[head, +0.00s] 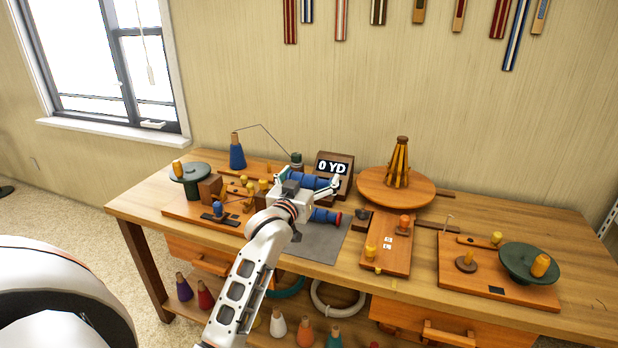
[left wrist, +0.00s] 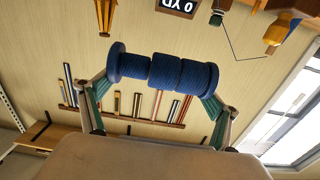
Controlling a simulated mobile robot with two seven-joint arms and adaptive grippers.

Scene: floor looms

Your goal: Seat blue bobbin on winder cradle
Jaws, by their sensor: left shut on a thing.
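My left gripper (head: 313,184) is shut on a blue bobbin (head: 308,181) and holds it above the bench beside the grey mat. In the left wrist view the blue bobbin (left wrist: 165,72) lies crosswise between the two fingers, one at each end. A second blue spool with a red end (head: 324,216) lies on the mat (head: 318,240). A winder board (head: 180,212) with a green crank disc (head: 188,173), a wooden block and yellow pegs is at the left; my gripper partly hides its right side. I cannot tell which part is the cradle. My right gripper is not in view.
A blue thread cone (head: 237,155) and a "0 YD" display (head: 333,168) stand behind the gripper. A round wooden turntable (head: 410,192) with an upright reel is to the right. Another crank board (head: 490,275) is at the far right. Cones stand below the bench.

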